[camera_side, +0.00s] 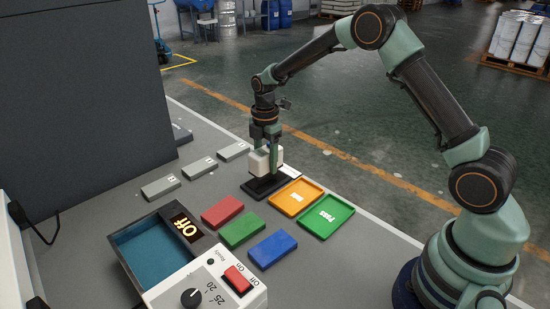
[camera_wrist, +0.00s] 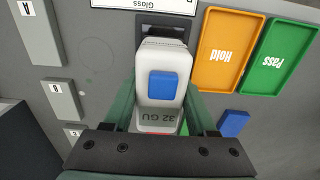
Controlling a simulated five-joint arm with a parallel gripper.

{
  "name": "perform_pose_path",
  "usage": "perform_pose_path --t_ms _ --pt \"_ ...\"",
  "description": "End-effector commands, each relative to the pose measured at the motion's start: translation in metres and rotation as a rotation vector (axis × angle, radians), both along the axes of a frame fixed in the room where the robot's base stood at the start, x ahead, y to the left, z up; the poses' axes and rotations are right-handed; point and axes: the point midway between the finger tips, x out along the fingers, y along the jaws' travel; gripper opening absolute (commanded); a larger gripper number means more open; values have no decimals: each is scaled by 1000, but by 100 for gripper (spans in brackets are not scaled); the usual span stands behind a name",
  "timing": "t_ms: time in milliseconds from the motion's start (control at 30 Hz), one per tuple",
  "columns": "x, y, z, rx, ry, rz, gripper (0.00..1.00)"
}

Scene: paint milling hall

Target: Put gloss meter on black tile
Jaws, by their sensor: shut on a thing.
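The gloss meter (camera_wrist: 162,115) is a white box with a blue button and the marking "32 GU". My gripper (camera_wrist: 160,100) is shut on it, one finger on each side; the side view shows my gripper (camera_side: 266,148) pointing down with the white meter (camera_side: 262,162) between its fingers. The black tile (camera_side: 264,187) lies flat on the bench directly beneath the meter. In the wrist view only a strip of the black tile (camera_wrist: 162,32) shows past the meter's far end. I cannot tell whether the meter touches the tile or hangs just above it.
An orange Hold tray (camera_side: 295,197) and a green Pass tray (camera_side: 327,215) stand close beside the tile. Red (camera_side: 222,211), green (camera_side: 241,230) and blue (camera_side: 272,249) blocks lie nearer the camera. Grey lettered blocks (camera_side: 161,187) line the left. A machine with a blue basin (camera_side: 155,254) stands in front.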

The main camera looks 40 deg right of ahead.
Motion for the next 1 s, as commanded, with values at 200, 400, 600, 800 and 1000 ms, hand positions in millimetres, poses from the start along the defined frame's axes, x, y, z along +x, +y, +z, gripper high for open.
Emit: perform_pose_path --t_ms 200,400,600,800,1000 --pt "0 0 -29 0 0 0 0" --pt "1 0 -30 0 -3 0 0" --pt "1 0 -34 0 -2 0 0" --pt "0 0 -34 0 0 0 87" --pt "0 0 -33 0 0 0 87"
